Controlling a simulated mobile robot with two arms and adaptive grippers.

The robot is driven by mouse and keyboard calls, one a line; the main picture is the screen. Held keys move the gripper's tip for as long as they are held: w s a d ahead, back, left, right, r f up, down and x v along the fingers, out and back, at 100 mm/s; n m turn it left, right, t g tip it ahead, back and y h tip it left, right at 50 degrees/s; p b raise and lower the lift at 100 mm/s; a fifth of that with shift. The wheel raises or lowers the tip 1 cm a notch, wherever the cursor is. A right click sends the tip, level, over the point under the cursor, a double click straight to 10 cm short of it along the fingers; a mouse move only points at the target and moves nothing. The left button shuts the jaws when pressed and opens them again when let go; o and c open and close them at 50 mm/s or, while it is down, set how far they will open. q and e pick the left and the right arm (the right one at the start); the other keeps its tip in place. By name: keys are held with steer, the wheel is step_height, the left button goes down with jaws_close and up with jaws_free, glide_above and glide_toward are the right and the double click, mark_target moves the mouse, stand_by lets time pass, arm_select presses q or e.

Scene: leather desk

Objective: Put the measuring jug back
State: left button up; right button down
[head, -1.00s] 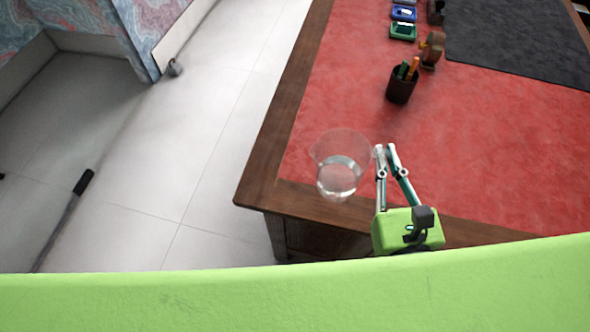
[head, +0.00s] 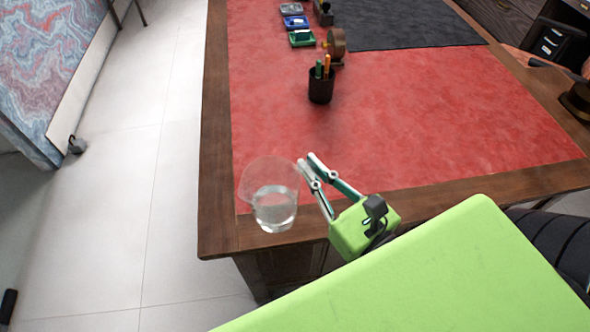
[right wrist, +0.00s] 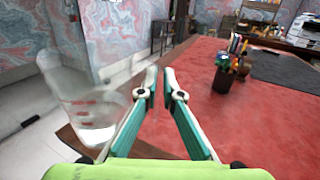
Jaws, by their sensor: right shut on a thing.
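The measuring jug (head: 272,180) is clear and see-through, with what looks like water in its lower part. In the right wrist view the jug (right wrist: 95,118) is at the left, with red marks on its side. My right gripper (head: 306,160) is shut on the jug at its right side, probably by the handle, which is hard to make out. Its fingertips also show in the right wrist view (right wrist: 160,76). In the head view the jug appears over the desk's near left corner; I cannot tell its height above it. My left gripper is not in view.
The desk (head: 400,130) has a red leather top and a wooden border. A black pen cup (head: 320,88), a tape dispenser (head: 336,46) and small coloured pads (head: 301,38) stand farther back, near a dark mat (head: 410,25). The red leather around the jug is clear.

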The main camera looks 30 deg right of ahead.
steer(key=w+f+b, duration=0.1)
steer(key=w+f, duration=0.2)
steer(key=w+d+f+b, duration=0.1)
steer(key=w+f, duration=0.2)
steer(key=f, duration=0.1)
steer(key=w+d+f+b, duration=0.1)
steer(key=w+f+b, duration=0.1)
steer(key=w+f, duration=0.1)
steer(key=shift+w+f, duration=0.35)
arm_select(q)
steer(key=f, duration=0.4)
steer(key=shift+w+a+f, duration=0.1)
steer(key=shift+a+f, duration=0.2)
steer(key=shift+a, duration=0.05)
arm_select(e)
steer(key=shift+f, duration=0.2)
steer(key=shift+f+b, duration=0.2)
steer(key=shift+b, duration=0.1)
steer(key=c, duration=2.2)
jaws_free()
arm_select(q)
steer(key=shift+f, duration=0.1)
